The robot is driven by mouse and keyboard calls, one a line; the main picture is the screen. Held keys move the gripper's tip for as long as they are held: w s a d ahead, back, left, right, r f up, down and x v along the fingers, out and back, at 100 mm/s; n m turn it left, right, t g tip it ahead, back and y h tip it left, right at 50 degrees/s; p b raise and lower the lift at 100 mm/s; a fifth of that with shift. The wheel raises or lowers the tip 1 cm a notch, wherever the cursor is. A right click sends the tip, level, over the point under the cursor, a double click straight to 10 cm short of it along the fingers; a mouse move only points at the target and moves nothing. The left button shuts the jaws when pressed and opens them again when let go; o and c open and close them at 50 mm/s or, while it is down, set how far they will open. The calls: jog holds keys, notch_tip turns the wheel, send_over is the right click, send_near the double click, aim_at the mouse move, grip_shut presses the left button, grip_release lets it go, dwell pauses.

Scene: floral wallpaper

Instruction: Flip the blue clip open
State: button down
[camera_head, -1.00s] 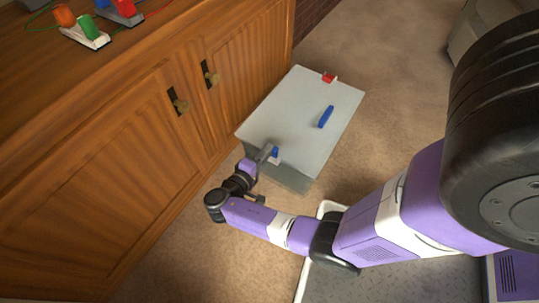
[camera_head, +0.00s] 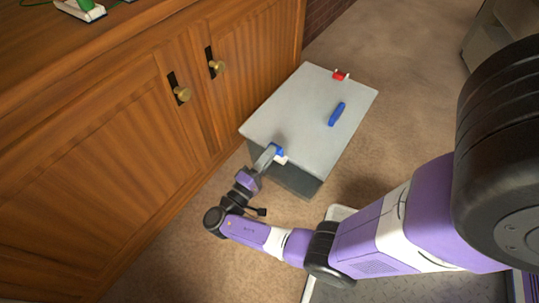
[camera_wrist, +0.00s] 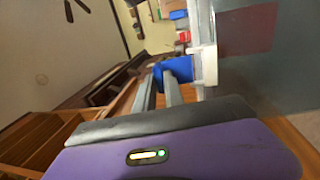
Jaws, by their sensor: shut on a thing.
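A grey box (camera_head: 300,125) with a light lid stands on the carpet beside the wooden cabinet. A blue clip (camera_head: 280,151) with a white base sits at the box's near edge. In the wrist view the blue clip (camera_wrist: 172,72) is at the fingertips, beside its white mount (camera_wrist: 207,62) on the box's side. My gripper (camera_head: 271,156) is shut on the blue clip, reaching it from the near left; it also shows in the wrist view (camera_wrist: 165,85). The fingers hide part of the clip.
A blue handle (camera_head: 337,114) lies on the lid, and a red clip (camera_head: 340,75) is at the far edge. The wooden cabinet (camera_head: 110,130) with brass knobs stands close on the left. Carpet is clear to the box's right.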

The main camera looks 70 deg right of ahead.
jog(key=shift+f, duration=0.2)
jog(key=c, duration=1.4)
grip_release()
jog(key=shift+c, duration=0.2)
jog(key=shift+a, duration=0.1)
jog(key=v, duration=0.7)
jog(key=shift+a, duration=0.35)
jog(key=shift+w, duration=0.1)
